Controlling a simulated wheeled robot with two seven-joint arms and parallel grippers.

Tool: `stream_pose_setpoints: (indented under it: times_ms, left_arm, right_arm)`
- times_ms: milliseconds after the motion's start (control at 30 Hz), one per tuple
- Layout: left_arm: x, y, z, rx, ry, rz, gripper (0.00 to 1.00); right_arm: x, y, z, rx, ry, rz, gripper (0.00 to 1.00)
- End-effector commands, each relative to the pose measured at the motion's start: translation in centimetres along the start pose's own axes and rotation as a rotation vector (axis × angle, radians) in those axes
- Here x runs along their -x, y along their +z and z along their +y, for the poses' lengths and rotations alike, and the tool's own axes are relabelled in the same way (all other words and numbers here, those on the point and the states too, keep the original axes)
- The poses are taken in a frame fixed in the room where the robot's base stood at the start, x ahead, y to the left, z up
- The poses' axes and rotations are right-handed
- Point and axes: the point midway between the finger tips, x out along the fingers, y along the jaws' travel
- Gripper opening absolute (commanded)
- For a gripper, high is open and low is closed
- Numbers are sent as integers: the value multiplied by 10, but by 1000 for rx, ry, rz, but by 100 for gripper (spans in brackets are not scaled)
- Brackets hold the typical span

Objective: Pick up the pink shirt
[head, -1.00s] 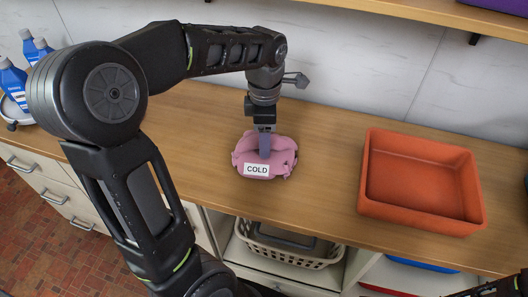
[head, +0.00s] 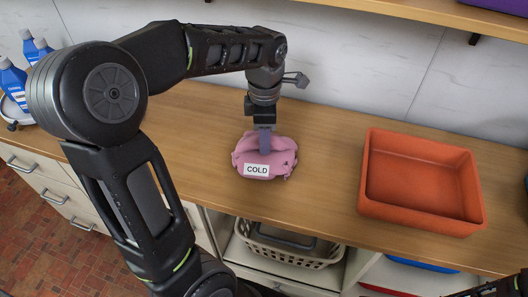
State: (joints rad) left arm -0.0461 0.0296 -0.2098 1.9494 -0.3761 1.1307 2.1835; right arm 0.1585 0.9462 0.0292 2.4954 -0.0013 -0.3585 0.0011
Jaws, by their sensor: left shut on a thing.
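The pink shirt (head: 282,158) lies crumpled on the wooden counter, left of the orange tub. A white label reading "COLD" (head: 257,170) shows on its front side. My left gripper (head: 265,150) points down into the top of the shirt and is shut on its cloth. Its fingertips are partly hidden in the folds. The shirt still appears to rest on the counter. A small part of my right arm shows at the bottom right corner; its gripper cannot be made out.
An orange tub (head: 419,213), empty, stands on the wooden counter (head: 325,190) to the right. Blue bottles (head: 14,85) stand on a round tray at the far left. A beige basket (head: 290,251) sits on the shelf below. A wall shelf (head: 440,11) runs above.

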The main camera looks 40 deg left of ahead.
Motion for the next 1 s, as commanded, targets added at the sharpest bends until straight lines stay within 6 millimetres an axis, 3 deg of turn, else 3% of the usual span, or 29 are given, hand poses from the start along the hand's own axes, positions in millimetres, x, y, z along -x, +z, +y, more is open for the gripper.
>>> stream_pose_setpoints:
  times_ms: [467, 833, 1000]
  left_arm:
    - [0, 0, -2, 0, -6, 2, 0]
    - [34, 0, 0, 0, 0, -1, 0]
    - [33, -9, -32, -2, 0, -2, 0]
  right_arm:
    - [0, 0, 0, 0, 0, 0, 36]
    - [-1, 0, 0, 0, 0, 0, 36]
    - [-9, 0, 4, 0, 0, 0, 36]
